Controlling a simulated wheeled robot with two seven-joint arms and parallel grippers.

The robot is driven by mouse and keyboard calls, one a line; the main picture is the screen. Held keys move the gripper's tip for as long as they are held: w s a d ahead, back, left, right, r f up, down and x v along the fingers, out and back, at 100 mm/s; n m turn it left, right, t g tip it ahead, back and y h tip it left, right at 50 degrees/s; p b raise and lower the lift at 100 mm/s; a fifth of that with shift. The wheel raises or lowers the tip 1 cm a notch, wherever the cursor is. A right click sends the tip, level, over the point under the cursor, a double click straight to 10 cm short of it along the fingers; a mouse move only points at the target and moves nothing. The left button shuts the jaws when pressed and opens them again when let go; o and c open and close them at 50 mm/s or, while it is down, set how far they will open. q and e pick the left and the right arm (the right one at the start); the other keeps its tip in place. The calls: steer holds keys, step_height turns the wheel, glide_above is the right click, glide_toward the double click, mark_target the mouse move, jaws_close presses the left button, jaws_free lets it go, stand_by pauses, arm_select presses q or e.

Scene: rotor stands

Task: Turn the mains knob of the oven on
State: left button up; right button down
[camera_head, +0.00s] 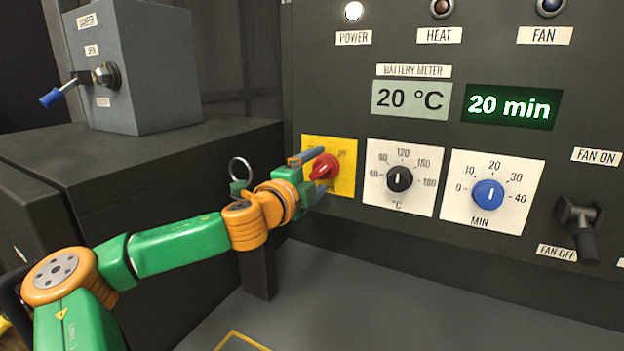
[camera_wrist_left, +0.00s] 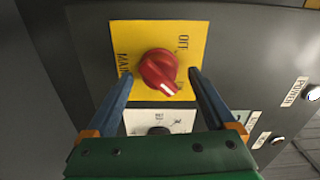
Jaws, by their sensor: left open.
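The red mains knob (camera_head: 325,167) sits on a yellow plate (camera_head: 346,180) on the oven's dark front panel. In the left wrist view the red knob (camera_wrist_left: 157,72) shows in front of the yellow plate (camera_wrist_left: 135,33), and its white mark points to the lower right of the picture. My left gripper (camera_head: 312,172) is at the knob, its fingers open. In the wrist view the two blue fingers of the left gripper (camera_wrist_left: 160,80) stand one on each side of the knob, with gaps between. My right gripper is not in view.
The power lamp (camera_head: 353,11) is lit white. The black temperature knob (camera_head: 400,179) and blue timer knob (camera_head: 488,194) are to the right of the mains plate. A fan lever (camera_head: 585,235) hangs at the far right. A grey box (camera_head: 150,70) with a blue-tipped lever stands at the left.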

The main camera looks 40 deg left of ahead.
arm_select(q)
steer(key=b+v, duration=0.4)
steer(key=v, duration=0.2)
steer(key=shift+s, duration=0.3)
steer(key=shift+f, duration=0.1)
